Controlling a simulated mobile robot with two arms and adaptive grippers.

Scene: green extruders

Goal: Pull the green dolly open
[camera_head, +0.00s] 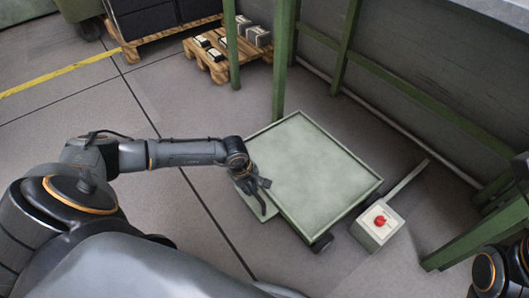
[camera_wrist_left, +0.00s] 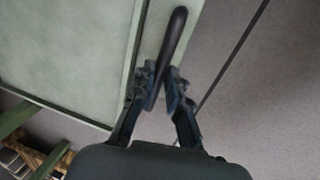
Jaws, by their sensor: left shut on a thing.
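The green dolly (camera_head: 313,172) is a flat, pale green platform with a raised rim, standing low on the floor beside green metal posts. A dark wheel shows under its front corner. My left gripper (camera_head: 258,187) is at the dolly's left edge. In the left wrist view, my left gripper (camera_wrist_left: 160,92) is shut on the dolly's black bar handle (camera_wrist_left: 174,42), with one finger on each side. The dolly's surface (camera_wrist_left: 65,50) fills the left of that view. Only part of my right arm shows at the lower right of the head view; its gripper is not visible.
A grey box with a red button (camera_head: 380,221) stands on the floor right of the dolly. Green posts (camera_head: 284,60) rise behind it. Wooden pallets with boxes (camera_head: 228,50) lie at the back. Floor left of the dolly is clear.

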